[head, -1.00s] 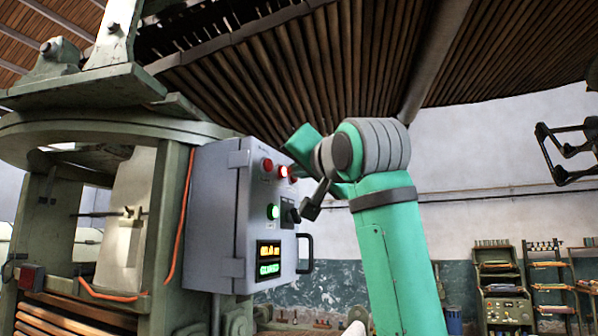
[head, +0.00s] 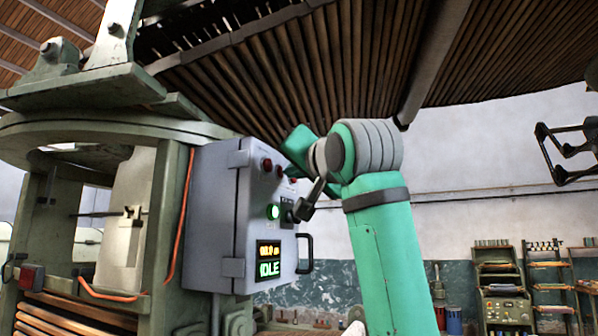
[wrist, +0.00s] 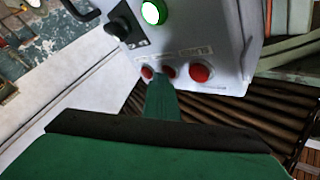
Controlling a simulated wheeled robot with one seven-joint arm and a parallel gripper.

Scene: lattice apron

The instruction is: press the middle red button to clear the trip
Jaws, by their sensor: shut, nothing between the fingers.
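A grey control box shows three red buttons in a row. The middle red button (head: 280,171) is dark; in the wrist view it (wrist: 169,72) lies right by my finger and is partly covered. The other red buttons are the left one (head: 267,164) and the right one (head: 293,180); these also show on either side in the wrist view. My gripper (wrist: 161,82) is shut and empty, its tip at the button row. I cannot tell whether it touches the middle button. In the head view my arm hides the fingertips. The display (head: 269,261) shows an amber line and green text like "IDLE".
A lit green button (head: 273,212) and a black rotary switch (wrist: 122,22) sit on the same panel. A black door handle (head: 305,253) sticks out at the box's edge. A green machine frame (head: 165,220) stands left. Shelves (head: 500,285) stand far right.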

